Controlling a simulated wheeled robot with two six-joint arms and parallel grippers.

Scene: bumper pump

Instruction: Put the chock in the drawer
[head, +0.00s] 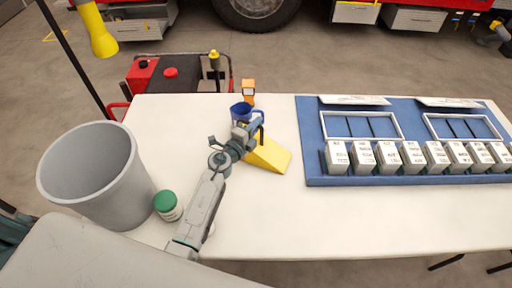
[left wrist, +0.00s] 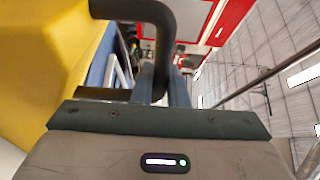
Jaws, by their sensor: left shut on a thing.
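The yellow wedge-shaped chock (head: 270,156) is on or just above the white table, left of the blue board; I cannot tell whether it touches the table. My left gripper (head: 247,133) is at its upper left, shut on the chock's dark handle. In the left wrist view the dark curved handle (left wrist: 165,30) runs down to the jaws, and the chock's yellow side (left wrist: 40,70) fills the left. No drawer is clearly identifiable; grey drawer-like compartments (head: 415,19) show on the red vehicle in the background. My right gripper is not in view.
A blue mug (head: 240,111) and an orange device (head: 249,89) stand close behind my left gripper. A grey bin (head: 95,180) and a green-lidded jar (head: 168,205) are at left. A blue board (head: 310,150) with several white boxes is at right. The table front is clear.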

